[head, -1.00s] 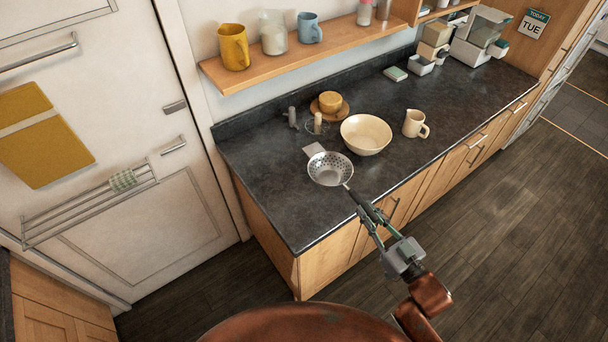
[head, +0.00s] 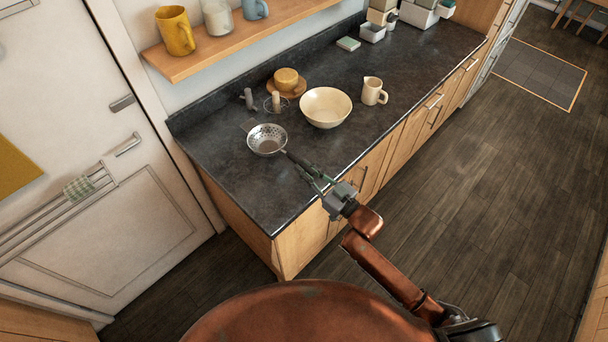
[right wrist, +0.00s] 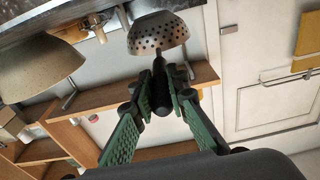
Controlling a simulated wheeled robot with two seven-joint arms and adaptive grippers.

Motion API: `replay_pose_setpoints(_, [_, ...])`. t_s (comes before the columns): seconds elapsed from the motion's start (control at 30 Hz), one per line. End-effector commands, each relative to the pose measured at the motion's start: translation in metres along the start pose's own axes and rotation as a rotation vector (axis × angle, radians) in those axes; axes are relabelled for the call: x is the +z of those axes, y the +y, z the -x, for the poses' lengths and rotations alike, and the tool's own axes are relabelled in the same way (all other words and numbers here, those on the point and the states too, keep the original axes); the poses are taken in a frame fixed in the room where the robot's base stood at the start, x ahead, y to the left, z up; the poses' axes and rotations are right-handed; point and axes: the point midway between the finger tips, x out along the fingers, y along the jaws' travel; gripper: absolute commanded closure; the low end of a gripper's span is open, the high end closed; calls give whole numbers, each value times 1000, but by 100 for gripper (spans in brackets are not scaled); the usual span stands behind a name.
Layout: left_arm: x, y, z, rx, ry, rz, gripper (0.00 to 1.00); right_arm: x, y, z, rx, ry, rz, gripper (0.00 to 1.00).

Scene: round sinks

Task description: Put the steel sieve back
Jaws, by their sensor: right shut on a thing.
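The steel sieve (head: 267,139) is a round perforated bowl with a dark handle. My right gripper (head: 305,168) is shut on that handle and holds the sieve out over the near left part of the dark counter. In the right wrist view the sieve bowl (right wrist: 158,34) is just past the fingertips, and the green-padded fingers (right wrist: 160,88) close on the black handle. Whether the bowl touches the counter I cannot tell. My left gripper is not in view.
A cream bowl (head: 325,107) and a cream jug (head: 374,91) stand right of the sieve. A shelf with mugs (head: 175,31) hangs above. The counter's (head: 235,195) near left end is clear.

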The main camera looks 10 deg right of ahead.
Motion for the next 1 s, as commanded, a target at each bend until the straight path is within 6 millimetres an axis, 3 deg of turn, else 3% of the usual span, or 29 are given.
replay_pose_setpoints(0.17, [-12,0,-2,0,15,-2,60,9,1,-7,-1,3,0,100])
replay_pose_setpoints(0.37, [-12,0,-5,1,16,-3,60,36,1,-4,0,2,0,100])
replay_pose_setpoints(0.73, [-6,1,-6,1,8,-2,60,41,1,-3,-1,3,1,100])
replay_pose_setpoints(0.77, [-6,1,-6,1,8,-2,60,41,1,-3,0,0,0,84])
replay_pose_setpoints(1.0, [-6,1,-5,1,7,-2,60,41,1,-3,0,0,0,68])
